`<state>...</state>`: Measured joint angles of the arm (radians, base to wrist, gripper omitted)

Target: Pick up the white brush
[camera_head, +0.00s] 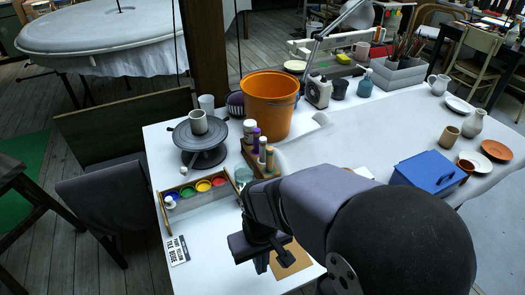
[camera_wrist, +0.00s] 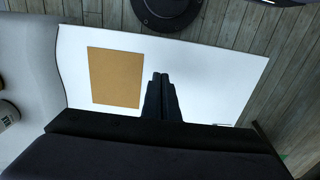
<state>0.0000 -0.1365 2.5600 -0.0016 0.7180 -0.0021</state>
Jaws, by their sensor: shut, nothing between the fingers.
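I cannot make out a white brush for certain in either view. Several brushes (camera_head: 401,48) stand upright in a grey holder (camera_head: 398,76) at the back of the table; their colours are too small to tell apart. My gripper (camera_head: 262,264) is near the table's front edge, beside a flat tan board (camera_head: 292,260), far from those brushes. In the wrist view my gripper (camera_wrist: 160,76) is shut and empty, its dark fingers pointing over white table surface (camera_wrist: 205,82) to the right of the tan board (camera_wrist: 115,78). My arm hides part of the table in the head view.
An orange bucket (camera_head: 269,103), a turntable with a cup (camera_head: 199,122), a paint tray (camera_head: 200,188) and a bottle rack (camera_head: 258,164) crowd the left side. A blue box (camera_head: 427,172) and pottery stand at right. The white table (camera_head: 350,132) is clear in the middle.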

